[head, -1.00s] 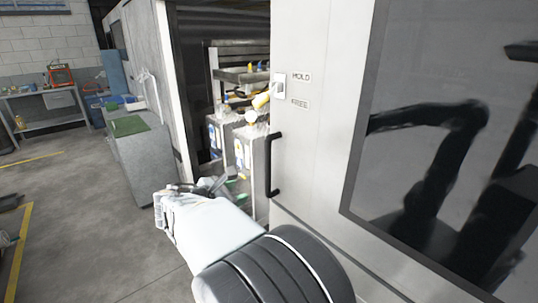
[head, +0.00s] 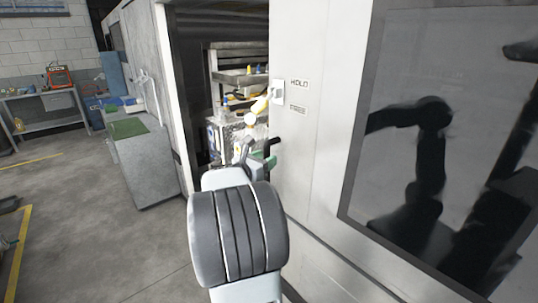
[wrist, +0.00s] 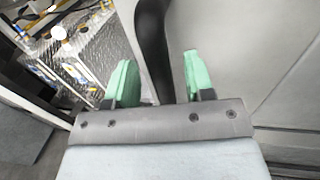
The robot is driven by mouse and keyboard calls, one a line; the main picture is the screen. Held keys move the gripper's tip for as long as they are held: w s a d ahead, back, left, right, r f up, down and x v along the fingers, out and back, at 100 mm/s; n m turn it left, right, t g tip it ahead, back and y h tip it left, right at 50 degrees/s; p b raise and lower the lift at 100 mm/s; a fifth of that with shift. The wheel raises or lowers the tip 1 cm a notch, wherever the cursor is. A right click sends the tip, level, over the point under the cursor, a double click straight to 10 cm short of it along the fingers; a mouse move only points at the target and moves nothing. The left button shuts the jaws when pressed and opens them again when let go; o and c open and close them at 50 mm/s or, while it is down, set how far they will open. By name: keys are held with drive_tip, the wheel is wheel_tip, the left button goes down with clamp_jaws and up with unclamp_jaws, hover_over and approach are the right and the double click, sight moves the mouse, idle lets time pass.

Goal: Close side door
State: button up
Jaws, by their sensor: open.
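The side door (head: 310,175) is a large pale panel with a dark window at its right. It stands open, with a gap to its left that shows the machine's inside. Its black vertical handle (head: 274,143) is on the left edge, and my arm hides the lower part. My gripper (head: 258,158) is at the handle. In the wrist view the handle (wrist: 153,50) passes between the two green fingertips of my gripper (wrist: 158,78). The jaws are open, with gaps on both sides of the handle.
Inside the opening are metal boxes (head: 228,135) and a shelf (head: 240,82). A grey cabinet (head: 140,165) with a green top stands left of the opening. A workbench (head: 45,105) is at the far left. The floor (head: 90,220) between is clear.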

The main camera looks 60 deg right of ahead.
drive_tip(key=shift+s+d, duration=0.15)
drive_tip(key=shift+d, duration=1.3)
clamp_jaws()
